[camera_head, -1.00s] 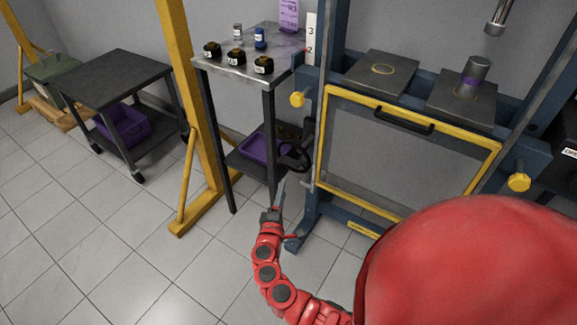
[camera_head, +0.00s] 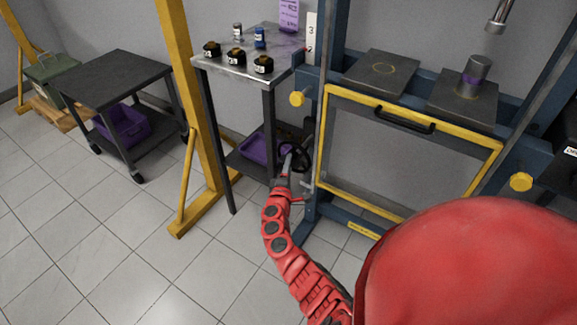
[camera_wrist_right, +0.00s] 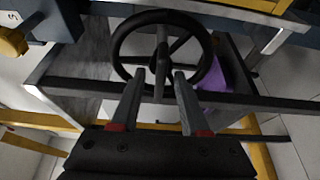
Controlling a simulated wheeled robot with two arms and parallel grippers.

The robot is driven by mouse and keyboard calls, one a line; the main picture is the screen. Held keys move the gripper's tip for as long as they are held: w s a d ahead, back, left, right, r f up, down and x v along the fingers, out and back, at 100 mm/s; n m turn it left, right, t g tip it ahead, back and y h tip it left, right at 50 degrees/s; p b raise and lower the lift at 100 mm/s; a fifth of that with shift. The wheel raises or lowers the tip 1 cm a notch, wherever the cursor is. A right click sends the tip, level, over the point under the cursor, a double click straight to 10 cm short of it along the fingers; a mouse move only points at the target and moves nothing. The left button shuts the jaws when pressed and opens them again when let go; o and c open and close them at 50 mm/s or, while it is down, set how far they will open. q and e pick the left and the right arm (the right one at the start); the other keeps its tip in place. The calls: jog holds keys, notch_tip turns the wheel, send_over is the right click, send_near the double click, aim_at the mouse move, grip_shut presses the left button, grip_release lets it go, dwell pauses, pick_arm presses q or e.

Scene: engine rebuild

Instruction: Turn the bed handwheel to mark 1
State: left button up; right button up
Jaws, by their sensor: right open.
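The black bed handwheel (camera_head: 301,158) is low on the left side of the blue press frame, partly hidden behind my right gripper (camera_head: 288,160) in the head view. In the right wrist view the handwheel (camera_wrist_right: 163,48) is straight ahead, with its rim and spokes visible. My right gripper (camera_wrist_right: 159,76) is open, its two fingertips overlapping the lower part of the wheel, with a spoke showing between them. I cannot tell whether they touch it. A white mark scale (camera_head: 312,33) shows a 3, with a red pointer near its lower end. My left gripper is out of view.
A steel table (camera_head: 240,66) with several black parts stands left of the press, a purple bin (camera_head: 256,148) on its lower shelf. A yellow post (camera_head: 180,80) rises beside it. A yellow-framed guard (camera_head: 410,120) covers the press front.

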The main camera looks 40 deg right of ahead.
grip_shut()
